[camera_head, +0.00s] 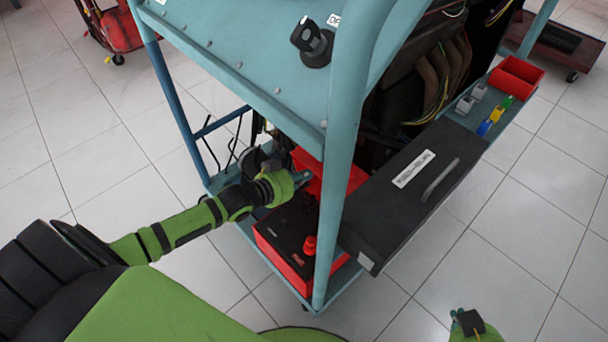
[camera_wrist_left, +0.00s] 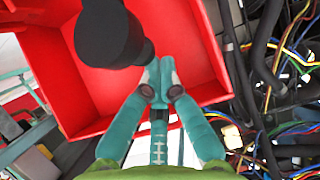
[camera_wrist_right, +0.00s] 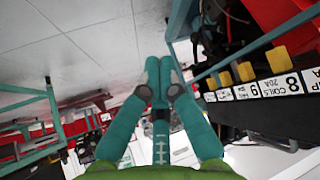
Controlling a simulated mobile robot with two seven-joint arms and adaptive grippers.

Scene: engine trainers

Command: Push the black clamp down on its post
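The battery (camera_head: 268,250) sits on the cart's lower shelf, with a red body and black top. A red clamp (camera_head: 310,245) stands upright on its near right corner. The black clamp is hard to pick out against the dark top in the head view. My left gripper (camera_head: 303,178) is above the battery's far side, its fingertips together. In the left wrist view a black cylindrical piece (camera_wrist_left: 108,35) lies just beyond the shut fingers (camera_wrist_left: 158,78); I cannot tell whether it is the clamp or whether they touch. My right gripper (camera_wrist_right: 159,78) is shut and empty, away from the battery.
A red open tray (camera_head: 338,178) is close to my left fingertips. The blue cart post (camera_head: 342,150) stands just right of them. A dark drawer box (camera_head: 415,190) juts out right of the battery. Loose wires (camera_wrist_left: 285,60) show in the left wrist view.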

